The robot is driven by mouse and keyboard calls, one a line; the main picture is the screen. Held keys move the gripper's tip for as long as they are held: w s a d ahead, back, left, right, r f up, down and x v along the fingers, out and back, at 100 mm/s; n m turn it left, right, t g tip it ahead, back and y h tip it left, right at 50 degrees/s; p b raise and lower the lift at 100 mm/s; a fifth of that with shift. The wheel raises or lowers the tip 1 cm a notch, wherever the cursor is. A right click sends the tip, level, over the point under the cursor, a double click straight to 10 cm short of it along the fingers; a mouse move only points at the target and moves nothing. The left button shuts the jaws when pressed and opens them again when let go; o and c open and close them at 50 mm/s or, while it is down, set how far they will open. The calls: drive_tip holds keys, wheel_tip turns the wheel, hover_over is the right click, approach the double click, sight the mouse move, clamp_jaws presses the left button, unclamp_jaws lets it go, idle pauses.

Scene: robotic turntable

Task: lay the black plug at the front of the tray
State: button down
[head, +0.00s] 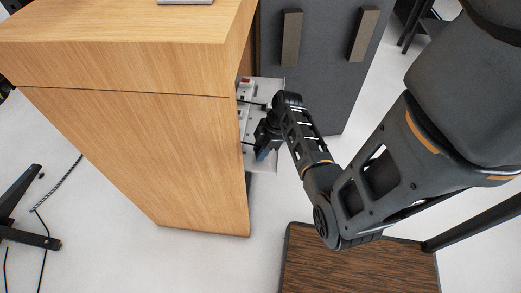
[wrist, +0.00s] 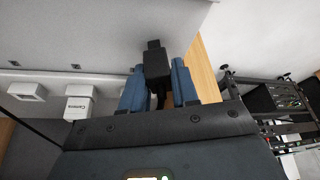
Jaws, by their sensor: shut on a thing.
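The black plug (wrist: 156,62) is between the two blue fingers of my gripper (wrist: 160,82) in the wrist view. Its upper end sticks out past the fingertips, and a dark part hangs below between them. The pale grey tray (wrist: 110,25) fills the upper part of that view, close behind the plug; I cannot tell if they touch. In the head view the tray (head: 262,164) juts out at the right side of the wooden cabinet. My gripper (head: 264,150) is at the tray, partly hidden by my arm, and the plug is hidden there.
A white labelled box (wrist: 79,101) and a smaller white piece (wrist: 27,91) are along the tray in the wrist view. The wooden cabinet (head: 150,150) stands left of the tray. A dark grey cabinet with handles (head: 325,75) stands behind. A brown wooden surface (head: 355,265) lies low in front.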

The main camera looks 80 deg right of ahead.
drive_tip(key=shift+f, duration=0.25)
drive_tip(key=c, duration=0.8)
unclamp_jaws()
drive_tip(key=shift+c, duration=0.2)
